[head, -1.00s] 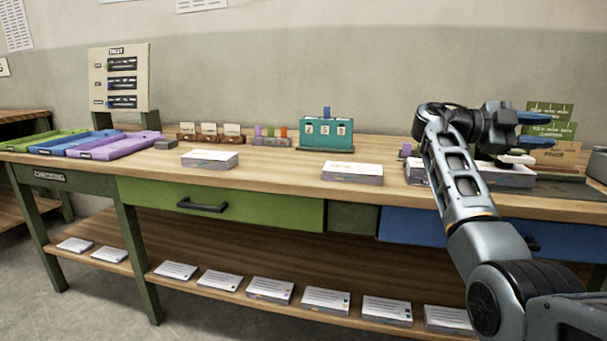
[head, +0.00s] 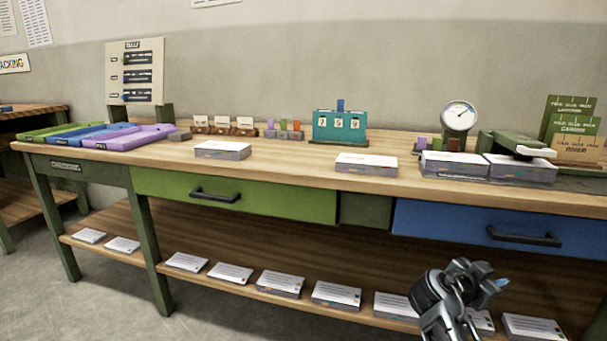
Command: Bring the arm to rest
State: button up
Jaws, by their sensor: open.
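My gripper (head: 499,286) is low at the bottom right in the head view, in front of the bench's lower shelf and below the blue drawer. A blue fingertip shows on its right side. It is open, and no object shows in it. My arm is folded low, with only the wrist and a short link in view; the rest is outside the picture. Part of the paper stacks on the lower shelf is hidden behind it.
The wooden bench (head: 290,165) carries several paper stacks, coloured trays (head: 128,142), a teal counter (head: 340,125), a dial gauge (head: 460,116) and green signs (head: 572,120). A green drawer (head: 260,196) and blue drawer (head: 500,228) are shut. Floor at lower left is clear.

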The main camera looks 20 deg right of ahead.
jog(key=s+a+f+n+t+y+b, duration=0.1)
jog(key=s+a+f+n+t+y, duration=0.2)
jog(key=s+a+f+n, duration=0.45)
jog(key=s+a+f+n+t+y+b, duration=0.1)
jog(key=s+a+f+n+t+y, duration=0.15)
jog(key=s+a+f, duration=0.6)
jog(key=s+a+f+n+t+y+b, duration=0.1)
jog(key=s+a+n+t+y+b, duration=0.45)
jog(key=s+a, duration=0.85)
jog(key=s+a+r+n+y, duration=0.2)
jog(key=s+r+n+y, duration=0.15)
jog(key=s+r, duration=0.95)
notch_tip(320, 180, up, 28)
jog(key=m+p, duration=0.1)
jog(key=p, duration=2.8)
jog(key=shift+w+d+r+t+p, duration=0.15)
jog(key=shift+w+t+p, duration=0.1)
jog(key=shift+t+p, duration=0.05)
